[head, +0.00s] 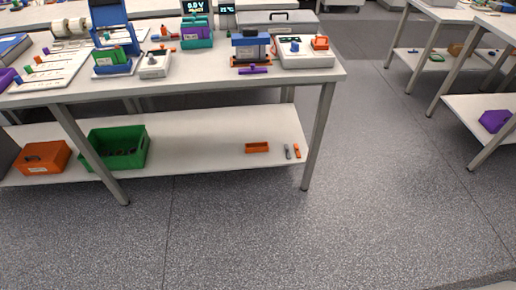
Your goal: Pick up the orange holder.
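Several orange things are in the head view, and I cannot tell for sure which is the holder. A small orange open tray (257,147) lies on the lower shelf toward its right end. A larger orange box (43,157) stands at the left of that shelf. On the table top, an orange base (238,65) shows under a blue and grey device (250,45). A small orange piece (320,43) sits on a white device (303,55) near the right corner. Neither of my grippers is in view.
The white table (190,83) has a lower shelf (210,145) holding a green bin (117,147). A purple bar (253,70) lies near the table's front edge. The grey floor (270,235) is clear in front. More tables (480,112) stand at the right.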

